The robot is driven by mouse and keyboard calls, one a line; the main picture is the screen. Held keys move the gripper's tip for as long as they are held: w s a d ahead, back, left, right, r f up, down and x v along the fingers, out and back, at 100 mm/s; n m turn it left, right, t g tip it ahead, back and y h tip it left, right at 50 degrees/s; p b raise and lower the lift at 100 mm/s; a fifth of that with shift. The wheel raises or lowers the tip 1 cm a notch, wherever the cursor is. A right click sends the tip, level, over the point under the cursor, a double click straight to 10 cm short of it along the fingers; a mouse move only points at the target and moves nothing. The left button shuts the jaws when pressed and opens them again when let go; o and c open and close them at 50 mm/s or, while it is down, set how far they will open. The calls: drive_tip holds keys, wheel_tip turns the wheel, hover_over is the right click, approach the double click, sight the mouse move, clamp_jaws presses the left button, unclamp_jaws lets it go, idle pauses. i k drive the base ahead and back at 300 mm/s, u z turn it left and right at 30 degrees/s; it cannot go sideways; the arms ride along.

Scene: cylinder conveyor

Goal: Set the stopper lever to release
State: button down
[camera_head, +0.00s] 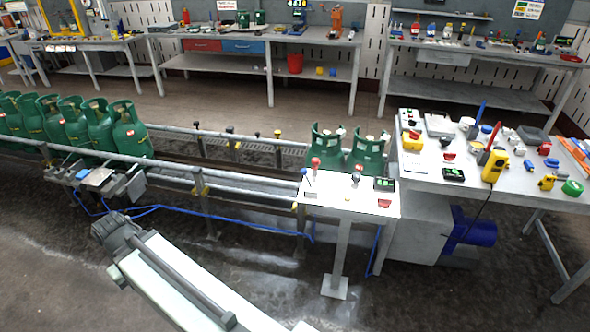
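A small white control stand (335,203) stands in front of the conveyor, right of the middle. A lever with a red knob (315,163) rises upright from its back left part. A second, shorter lever with a dark knob (355,179) is near the middle. I cannot read labels to tell which is the stopper lever, or its setting. A dark box with a small green display and a red item sit at the right of the panel. My arm reaches in from the bottom, left of the stand and apart from it; no gripper fingers show.
The conveyor (235,182) runs behind the stand, with several green gas cylinders (128,130) at left and two (367,152) behind the stand. A cluttered workbench (412,186) stands close on the right. Blue hoses (215,212) run below the conveyor. Floor in front is open.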

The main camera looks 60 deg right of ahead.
sight(304, 171)
drive_tip(key=u, duration=0.1)
drive_tip(key=i, duration=0.9)
drive_tip(key=z, duration=0.1)
